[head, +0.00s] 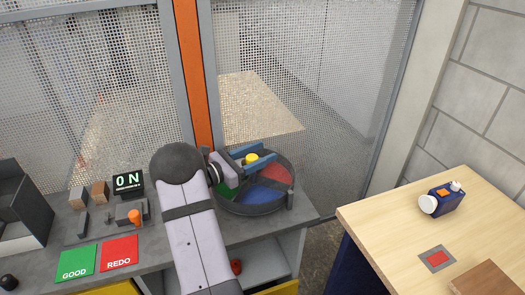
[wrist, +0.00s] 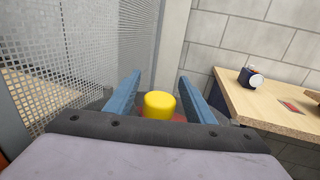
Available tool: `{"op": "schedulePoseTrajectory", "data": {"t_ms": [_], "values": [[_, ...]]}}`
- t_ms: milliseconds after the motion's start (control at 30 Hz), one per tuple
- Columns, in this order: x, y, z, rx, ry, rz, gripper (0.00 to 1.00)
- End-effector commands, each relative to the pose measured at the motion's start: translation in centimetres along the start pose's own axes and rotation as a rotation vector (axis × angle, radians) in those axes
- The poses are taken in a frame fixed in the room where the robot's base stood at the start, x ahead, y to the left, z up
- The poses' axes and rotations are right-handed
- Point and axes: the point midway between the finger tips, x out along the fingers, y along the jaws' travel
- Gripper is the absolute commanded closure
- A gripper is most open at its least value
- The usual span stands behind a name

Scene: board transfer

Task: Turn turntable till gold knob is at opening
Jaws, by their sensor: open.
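The round turntable (head: 256,198) stands on the grey bench, with coloured sectors of red, blue and green showing inside its dark rim. The gold knob (head: 251,159) is a yellow cylinder at the turntable's far side. My gripper (head: 254,154) is over the turntable, its two blue fingers apart with the knob between them. In the wrist view the knob (wrist: 159,105) stands between the open fingers (wrist: 158,90), with a visible gap on each side. My wrist hides part of the turntable's left side. I cannot tell where the opening in the rim is.
A mesh fence with an orange post (head: 193,70) rises behind the bench. Left of my arm are a green GOOD mat (head: 76,262), a red REDO mat (head: 119,252) and a small display (head: 128,182). A wooden table (head: 385,222) at right holds a blue bottle-like object (head: 447,201).

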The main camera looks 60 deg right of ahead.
Motion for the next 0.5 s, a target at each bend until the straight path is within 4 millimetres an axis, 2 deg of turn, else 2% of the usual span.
{"op": "schedulePoseTrajectory", "data": {"t_ms": [133, 400, 433, 500], "values": [[0.76, -0.05, -0.02, -0.001, 0.001, -0.001, 0.51], [0.84, -0.03, -0.07, -0.001, 0.0, 0.0, 0.51], [0.84, -0.03, -0.07, -0.001, 0.0, 0.0, 0.56], [0.83, -0.02, -0.06, -0.001, 0.0, 0.0, 0.73]]}}
